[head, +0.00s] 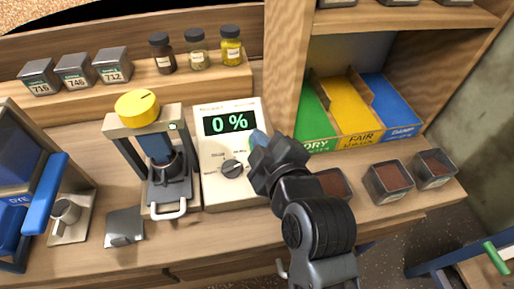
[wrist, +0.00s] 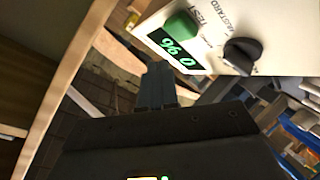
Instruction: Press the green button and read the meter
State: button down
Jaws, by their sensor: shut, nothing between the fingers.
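The white meter (head: 212,180) stands upright on the bench in the head view. In the wrist view the green button (wrist: 181,27) shows beside the word TEST, near the display (wrist: 180,51) and the knob (wrist: 242,53). My gripper (head: 259,138) is shut and empty at the meter's right side, and hides the button in the head view. In the wrist view my fingertips (wrist: 158,68) appear apart from the button.
A press with a yellow knob (head: 137,107) stands left of the meter. Open tins (head: 388,180) of brown powder sit on the right, one partly behind my arm. Coloured bins (head: 352,110) fill the shelf behind. Jars (head: 196,50) and metal tins (head: 75,70) line the back ledge.

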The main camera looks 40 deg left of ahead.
jog(key=shift+w+a+f+b, duration=0.2)
jog(key=shift+f+b, duration=0.1)
jog(key=shift+f, duration=0.2)
jog(key=shift+w+a+f+b, duration=0.15)
jog(key=shift+f+b, duration=0.1)
jog(key=shift+f, duration=0.2)
dwell(1.4)
jog(key=shift+w+a+f+b, duration=0.1)
jog(key=shift+a+f+b, duration=0.05)
jog(key=shift+f+b, duration=0.25)
jog(key=shift+w+a+f+b, duration=0.1)
jog(key=shift+a+f+b, duration=0.1)
jog(key=shift+f+b, duration=0.25)
dwell(0.7)
jog(key=shift+r, duration=0.1)
jog(key=shift+s+d+r+p, duration=0.2)
jog(key=shift+r+p, duration=0.1)
jog(key=shift+r, duration=0.1)
jog(key=shift+s+d+r+p, duration=0.1)
jog(key=shift+d+r+p, duration=0.05)
jog(key=shift+r+p, duration=0.2)
jog(key=shift+r, duration=0.1)
jog(key=r+p, duration=0.1)
jog(key=s+d+r+p, duration=0.1)
jog(key=r, duration=0.1)
jog(key=r+p, duration=0.1)
jog(key=shift+s+d+r, duration=0.15)
jog(key=shift+s+d, duration=0.05)
jog(key=shift+d, duration=0.15)
